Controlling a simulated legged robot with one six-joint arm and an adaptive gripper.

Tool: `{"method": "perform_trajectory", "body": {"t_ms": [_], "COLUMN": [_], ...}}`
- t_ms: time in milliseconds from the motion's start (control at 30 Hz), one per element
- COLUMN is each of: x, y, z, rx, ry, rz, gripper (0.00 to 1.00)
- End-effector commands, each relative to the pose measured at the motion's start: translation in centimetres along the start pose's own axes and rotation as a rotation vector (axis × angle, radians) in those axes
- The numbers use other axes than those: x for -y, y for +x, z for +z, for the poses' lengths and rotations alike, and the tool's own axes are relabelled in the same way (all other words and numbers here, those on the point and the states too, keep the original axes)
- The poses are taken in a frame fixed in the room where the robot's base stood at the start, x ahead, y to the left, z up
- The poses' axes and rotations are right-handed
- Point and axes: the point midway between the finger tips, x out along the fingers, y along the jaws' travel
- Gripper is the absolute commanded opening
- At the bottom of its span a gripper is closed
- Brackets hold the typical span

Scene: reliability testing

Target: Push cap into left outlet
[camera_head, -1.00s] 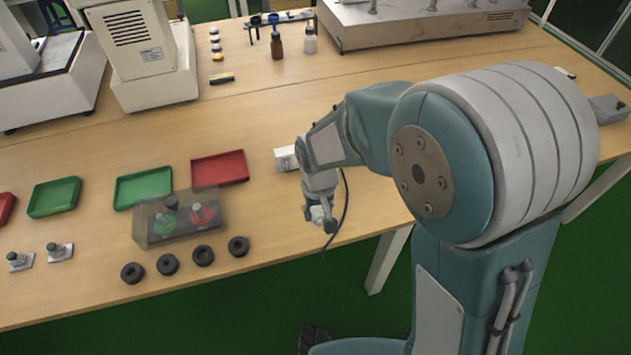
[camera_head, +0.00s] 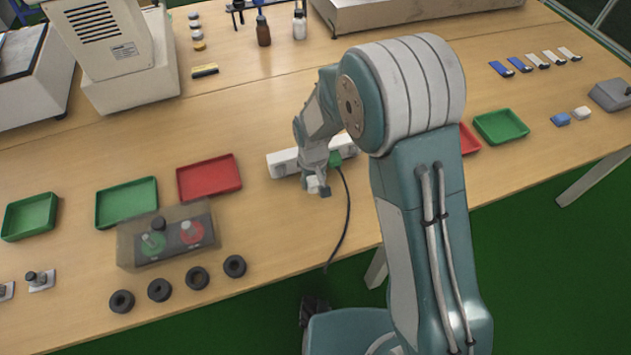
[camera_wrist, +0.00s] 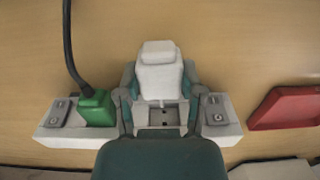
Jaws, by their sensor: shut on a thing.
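The white outlet strip (camera_head: 283,163) lies on the table, its middle hidden behind my arm in the head view. In the wrist view the strip (camera_wrist: 226,134) shows on both sides of my gripper. A green plug (camera_wrist: 97,108) with a black cord sits on the strip's left part there; in the head view the green plug (camera_head: 336,159) is right of my gripper. My gripper (camera_wrist: 160,85) is over the strip's middle. A pale block (camera_wrist: 158,52), apparently the cap, is between its fingers. In the head view my gripper (camera_head: 317,184) points down; its contact with the strip cannot be told.
A red tray (camera_head: 209,177) and green tray (camera_head: 127,203) lie left of the strip. A clear box (camera_head: 165,237) with red and green buttons stands in front, near several black rings (camera_head: 197,278). Another green tray (camera_head: 501,127) lies at right. Table between is clear.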

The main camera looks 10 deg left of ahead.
Motion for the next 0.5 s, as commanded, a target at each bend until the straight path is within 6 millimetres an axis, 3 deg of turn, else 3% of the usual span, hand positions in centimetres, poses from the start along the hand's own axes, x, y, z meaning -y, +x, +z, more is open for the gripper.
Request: {"method": "perform_trajectory", "body": {"t_ms": [500], "x": [-0.1], "y": [0.4], "z": [-2.4], "rx": [-0.001], "ry": [0.001], "rz": [-0.002], "gripper": [0.25]}}
